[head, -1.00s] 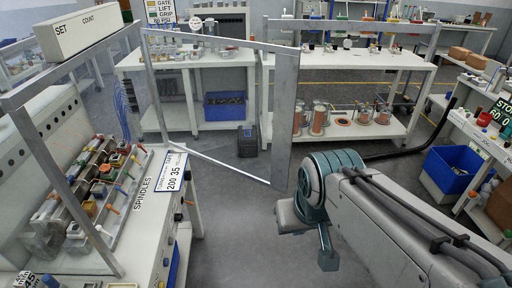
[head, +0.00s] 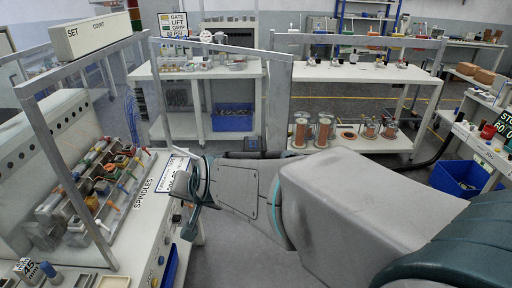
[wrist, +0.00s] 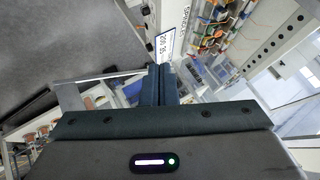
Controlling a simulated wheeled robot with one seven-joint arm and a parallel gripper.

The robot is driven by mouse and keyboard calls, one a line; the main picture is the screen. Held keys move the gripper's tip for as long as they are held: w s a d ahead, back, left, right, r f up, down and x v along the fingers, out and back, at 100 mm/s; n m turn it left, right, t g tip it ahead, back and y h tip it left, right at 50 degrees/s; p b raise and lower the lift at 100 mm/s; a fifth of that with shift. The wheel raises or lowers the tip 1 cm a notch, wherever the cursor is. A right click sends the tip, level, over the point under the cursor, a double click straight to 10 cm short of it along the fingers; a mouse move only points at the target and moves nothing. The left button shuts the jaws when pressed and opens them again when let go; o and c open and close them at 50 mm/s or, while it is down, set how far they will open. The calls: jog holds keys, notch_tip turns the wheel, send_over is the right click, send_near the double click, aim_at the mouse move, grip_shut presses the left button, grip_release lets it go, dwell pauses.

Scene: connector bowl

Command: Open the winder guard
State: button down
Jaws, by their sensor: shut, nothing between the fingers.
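The winder guard (head: 277,105) is a metal-framed panel in the head view. It stands swung out from the far end of the winder bench's metal frame (head: 65,165), across the floor. My arm hides its lower part. My gripper (wrist: 158,70) shows shut and empty in the wrist view, with its two dark fingers together. In the head view, my arm's end is beside the bench's front edge, near the white number label (head: 172,172), on the near side of the guard. A pale metal bar (wrist: 110,76) is left of the fingers in the wrist view; contact cannot be told.
The winder bench (head: 150,222) carries several coloured spindle parts (head: 105,175). A SET COUNT box (head: 92,36) tops its frame. Behind the guard stands a shelf bench (head: 185,130) with a blue bin (head: 233,117). Another bench (head: 370,75) holds copper spools. Grey floor lies between.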

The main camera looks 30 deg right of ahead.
jog(key=w+d+f+m+t+h+b, duration=0.1)
jog(key=w+d+f+m+t+h, duration=0.15)
jog(key=w+m, duration=0.35)
jog(key=m+g+h+b, duration=0.4)
jog(key=m+h, duration=1.1)
jog(key=m, duration=0.3)
send_near(284, 145)
jog(key=p+x, duration=0.1)
jog(key=x, duration=0.1)
jog(key=p+x, duration=0.1)
jog(key=p, duration=0.1)
jog(key=p+x, duration=0.1)
jog(key=x, duration=0.1)
jog(key=shift+d+r, duration=0.25)
jog(key=shift+d, duration=0.15)
jog(key=shift+w+d+f+p, duration=0.1)
jog(key=shift+w+d+p, duration=0.2)
jog(key=shift+d, duration=0.2)
